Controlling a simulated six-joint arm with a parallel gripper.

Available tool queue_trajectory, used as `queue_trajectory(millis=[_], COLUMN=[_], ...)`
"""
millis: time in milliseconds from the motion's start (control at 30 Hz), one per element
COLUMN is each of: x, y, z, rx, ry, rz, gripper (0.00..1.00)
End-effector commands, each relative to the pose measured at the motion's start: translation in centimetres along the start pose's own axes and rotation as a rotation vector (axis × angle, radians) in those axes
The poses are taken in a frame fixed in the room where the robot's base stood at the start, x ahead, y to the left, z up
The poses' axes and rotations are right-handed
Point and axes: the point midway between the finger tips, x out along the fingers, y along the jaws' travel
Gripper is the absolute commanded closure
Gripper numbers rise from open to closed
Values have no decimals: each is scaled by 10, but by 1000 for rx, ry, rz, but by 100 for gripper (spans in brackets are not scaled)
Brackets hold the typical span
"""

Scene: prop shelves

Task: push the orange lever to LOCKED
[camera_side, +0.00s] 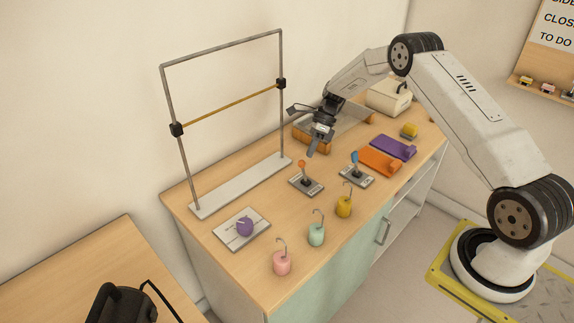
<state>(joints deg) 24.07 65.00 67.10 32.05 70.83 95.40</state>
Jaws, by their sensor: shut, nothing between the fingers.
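The orange lever (302,167) stands on a small dark-and-light base plate (311,188) near the middle of the table. Its orange knob tops a short stick that leans a little to the left. Any lettering on the plate is too small to read. My gripper (311,154) is shut and empty. Its tip points down and appears just above and to the right of the orange knob. I cannot tell from this single view whether they touch; a small gap seems to show between them.
A blue-knobbed lever (354,158) stands to the right. Hooked weights in yellow (344,207), mint (317,235) and pink (282,264) stand in front. A metal frame (221,47) rises behind left. A purple ball (244,227) rests on a white plate. Orange (379,162) and purple pieces lie right.

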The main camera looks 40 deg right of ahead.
Motion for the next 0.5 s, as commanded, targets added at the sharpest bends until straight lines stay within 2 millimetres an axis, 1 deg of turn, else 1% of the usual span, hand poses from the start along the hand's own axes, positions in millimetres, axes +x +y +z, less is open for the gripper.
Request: queue_trajectory(millis=[267,500], x=[-6,-25], y=[0,0], z=[-5,-23], rx=[0,2], ry=[-1,-1], rz=[-1,-2], gripper=[100,100])
